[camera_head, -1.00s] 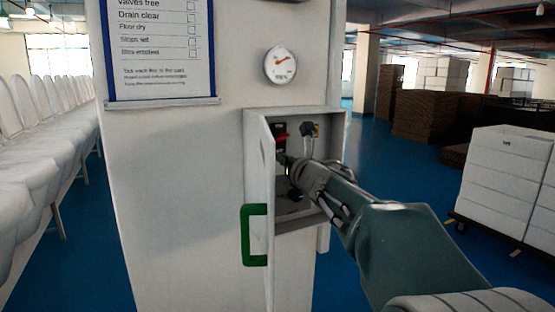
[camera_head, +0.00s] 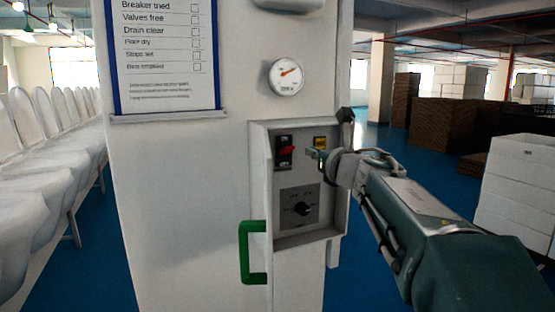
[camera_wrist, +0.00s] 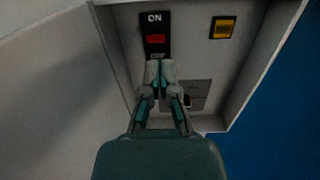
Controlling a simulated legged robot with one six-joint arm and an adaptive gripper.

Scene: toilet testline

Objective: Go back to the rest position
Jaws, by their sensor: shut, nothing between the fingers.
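My gripper (camera_head: 318,157) is at the right side of the open control box (camera_head: 340,215), in front of its panel. In the wrist view my gripper (camera_wrist: 159,66) has its fingertips together with nothing between them. A red rocker switch (camera_head: 285,150) marked ON at its top sits at the upper left of the panel. It also shows just beyond my fingertips in the wrist view (camera_wrist: 155,38). A black rotary knob (camera_head: 302,209) on a grey plate is below. My fingers partly hide that plate in the wrist view.
A round gauge (camera_head: 287,76) and a checklist board (camera_head: 168,60) are on the pillar above. White toilets (camera_head: 30,160) line the left. White boxes (camera_head: 515,190) stand at right; blue floor lies between.

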